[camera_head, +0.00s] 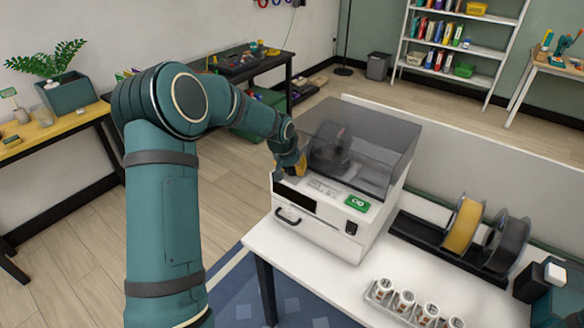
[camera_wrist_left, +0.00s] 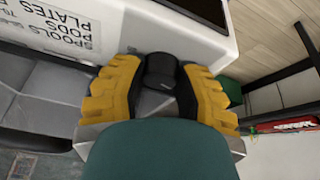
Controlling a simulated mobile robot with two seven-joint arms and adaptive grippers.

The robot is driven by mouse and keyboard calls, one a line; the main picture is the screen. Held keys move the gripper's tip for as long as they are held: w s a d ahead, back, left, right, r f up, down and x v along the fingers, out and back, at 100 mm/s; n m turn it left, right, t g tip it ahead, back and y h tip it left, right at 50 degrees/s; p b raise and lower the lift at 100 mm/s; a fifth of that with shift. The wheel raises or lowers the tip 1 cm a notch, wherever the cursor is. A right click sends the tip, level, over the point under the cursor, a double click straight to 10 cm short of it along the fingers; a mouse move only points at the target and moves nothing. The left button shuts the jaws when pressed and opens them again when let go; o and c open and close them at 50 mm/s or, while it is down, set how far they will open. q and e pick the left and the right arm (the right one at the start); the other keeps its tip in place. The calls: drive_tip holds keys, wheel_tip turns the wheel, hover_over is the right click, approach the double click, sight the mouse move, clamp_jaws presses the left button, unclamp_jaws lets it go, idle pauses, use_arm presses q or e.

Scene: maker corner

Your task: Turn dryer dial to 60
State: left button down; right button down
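The dryer (camera_head: 335,238) is a white box with a smoky clear lid, standing on the white table. My left gripper (camera_head: 291,166) reaches its near left corner, beside the front panel. In the left wrist view the black dial (camera_wrist_left: 160,70) sits between the two yellow fingers of my left gripper (camera_wrist_left: 160,88). The fingers appear to press on it from both sides. The gripper hides the dial in the head view, and I cannot read any scale or number around it. My right gripper is not in view.
The dryer front has a dark display (camera_head: 295,199), a green badge (camera_head: 357,203) and a black switch (camera_head: 351,228). Right of it are a yellow spool (camera_head: 463,225), a dark spool (camera_head: 507,243) and a tray with several white cups (camera_head: 405,300). Open floor lies left.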

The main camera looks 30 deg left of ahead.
use_arm(q)
drive_tip(key=shift+m+p, duration=0.3)
idle(0.7)
drive_tip(key=shift+m+h+p, duration=0.4)
drive_tip(key=shift+m+p, duration=0.2)
drive_tip(key=shift+m, duration=0.1)
drive_tip(key=shift+m+h+p, duration=0.3)
drive_tip(key=shift+m+p, duration=0.1)
drive_tip(key=shift+m, duration=0.4)
drive_tip(key=shift+m+g+h+p, duration=0.55)
drive_tip(key=shift+m+h, duration=0.15)
drive_tip(key=shift+m, duration=1.2)
drive_tip(key=c, duration=0.6)
unclamp_jaws()
drive_tip(key=shift+w+f, duration=0.1)
